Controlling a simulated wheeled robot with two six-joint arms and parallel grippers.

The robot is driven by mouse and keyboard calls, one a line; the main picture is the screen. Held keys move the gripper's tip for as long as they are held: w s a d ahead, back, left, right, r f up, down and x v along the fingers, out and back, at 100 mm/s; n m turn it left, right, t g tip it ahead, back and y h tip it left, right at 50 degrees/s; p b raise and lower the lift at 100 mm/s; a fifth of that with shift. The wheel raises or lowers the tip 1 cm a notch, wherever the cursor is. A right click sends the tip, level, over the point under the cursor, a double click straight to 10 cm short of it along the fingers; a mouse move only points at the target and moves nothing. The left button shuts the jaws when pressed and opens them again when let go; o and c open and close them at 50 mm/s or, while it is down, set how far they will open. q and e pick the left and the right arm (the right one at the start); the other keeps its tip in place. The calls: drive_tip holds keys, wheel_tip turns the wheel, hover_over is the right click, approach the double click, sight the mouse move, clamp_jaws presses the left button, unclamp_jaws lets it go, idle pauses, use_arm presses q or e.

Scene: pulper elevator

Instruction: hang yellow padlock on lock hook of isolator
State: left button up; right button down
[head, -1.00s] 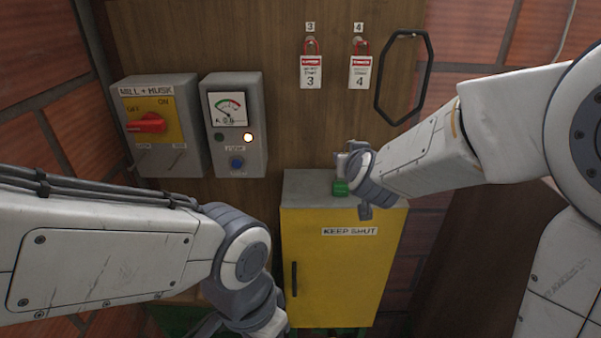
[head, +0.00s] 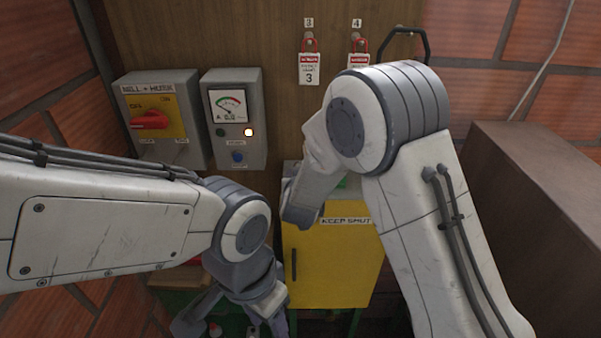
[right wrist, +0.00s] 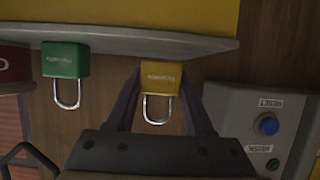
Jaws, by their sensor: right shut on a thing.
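The yellow padlock (right wrist: 160,78) shows in the right wrist view between the fingers of my right gripper (right wrist: 160,88), which is shut on it. Its shackle points down in that picture, which looks upside down. The padlock is at the edge of the cabinet top; I cannot tell whether it still touches. In the head view, my right arm hides the right gripper and padlock. The isolator (head: 162,120), a grey box with a yellow plate and red handle, is on the wall at left; its lock hook is not clear. My left gripper (head: 232,328) is low in front, fingers apart.
A green padlock (right wrist: 66,60) stands beside the yellow one. The yellow cabinet (head: 335,265) is below the grey meter box (head: 236,150), which is right of the isolator. A brown box (head: 540,180) stands at right.

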drive_tip(key=shift+f, duration=0.3)
drive_tip(key=shift+f, duration=0.1)
drive_tip(key=shift+f, duration=0.15)
drive_tip(key=shift+c, duration=1.4)
unclamp_jaws()
drive_tip(key=shift+s, duration=0.1)
